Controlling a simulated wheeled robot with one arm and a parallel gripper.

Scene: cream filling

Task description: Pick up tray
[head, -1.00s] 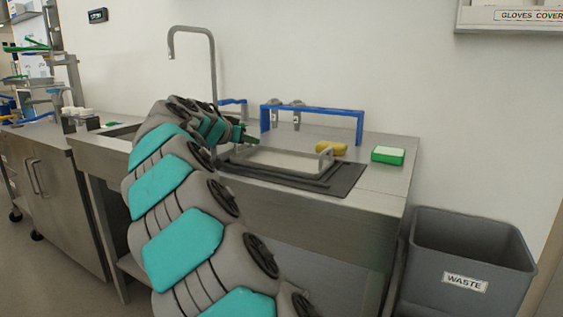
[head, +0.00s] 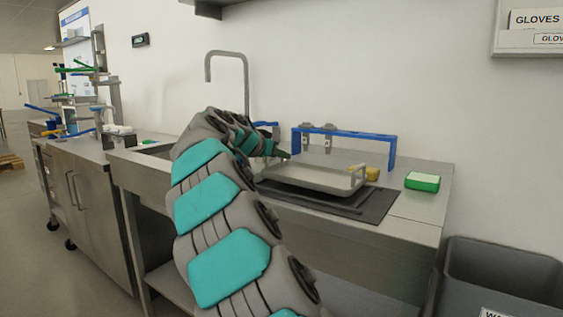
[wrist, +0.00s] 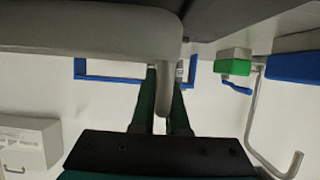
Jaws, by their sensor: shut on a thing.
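The tray (head: 308,180) is pale grey and shallow, with a raised handle at its right end. In the head view it is over the dark mat (head: 375,205) on the steel counter, and it looks slightly raised above it. My gripper (head: 284,155) is at the tray's left end; my arm hides that end in part. In the wrist view my gripper (wrist: 166,90) has its green fingers closed on the tray's handle, and the tray (wrist: 80,28) fills the upper left.
A blue rack (head: 345,134) stands behind the tray. A yellow item (head: 372,174) and a green-and-white sponge (head: 422,181) lie to the right. A tap (head: 246,85) rises behind my arm. A grey waste bin (head: 500,280) stands at the lower right.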

